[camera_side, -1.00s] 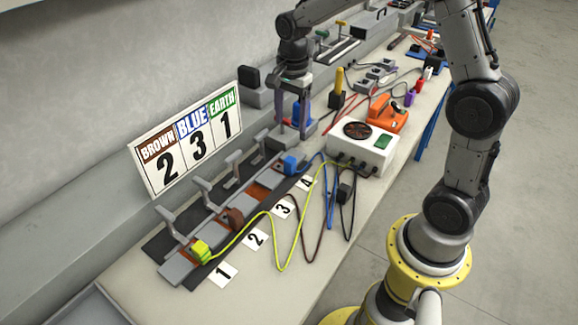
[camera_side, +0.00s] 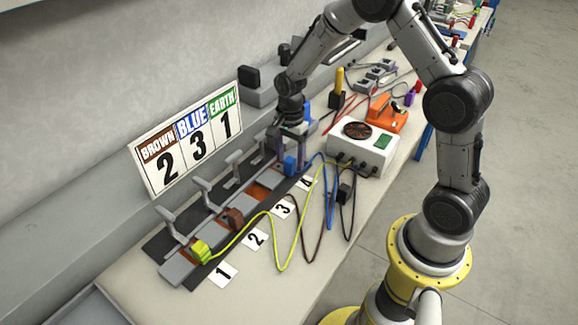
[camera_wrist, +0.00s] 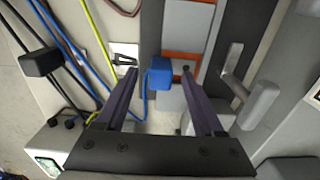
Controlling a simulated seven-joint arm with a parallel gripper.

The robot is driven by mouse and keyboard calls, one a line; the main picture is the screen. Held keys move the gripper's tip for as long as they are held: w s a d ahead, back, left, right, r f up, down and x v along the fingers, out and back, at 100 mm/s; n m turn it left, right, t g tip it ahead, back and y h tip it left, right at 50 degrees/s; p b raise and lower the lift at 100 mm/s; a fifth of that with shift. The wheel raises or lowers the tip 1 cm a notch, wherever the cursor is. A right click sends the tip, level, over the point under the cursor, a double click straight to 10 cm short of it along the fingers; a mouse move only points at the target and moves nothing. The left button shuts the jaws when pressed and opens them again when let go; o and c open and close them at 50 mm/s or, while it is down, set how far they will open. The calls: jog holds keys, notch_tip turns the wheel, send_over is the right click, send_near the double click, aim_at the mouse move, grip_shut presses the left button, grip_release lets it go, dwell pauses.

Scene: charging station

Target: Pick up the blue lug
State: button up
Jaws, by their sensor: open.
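The blue lug (camera_side: 290,165) sits at the slot-4 end of the row of terminals, with a blue cable running from it. My gripper (camera_side: 291,158) is open and points down over the lug; in the wrist view my gripper (camera_wrist: 160,72) shows both fingers apart with nothing clasped. The fingers partly hide the lug in the side view.
The yellow-green lug (camera_side: 201,252) is at slot 1 and the brown lug (camera_side: 235,218) at slot 2. Lever handles (camera_side: 203,190) stand along the row's wall side; one lever (camera_wrist: 240,85) is right of my fingers. A sign (camera_side: 186,140) reads brown 2, blue 3, earth 1. A white box (camera_side: 372,160) stands nearby.

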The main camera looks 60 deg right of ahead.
jog(key=shift+f, duration=1.15)
grip_shut()
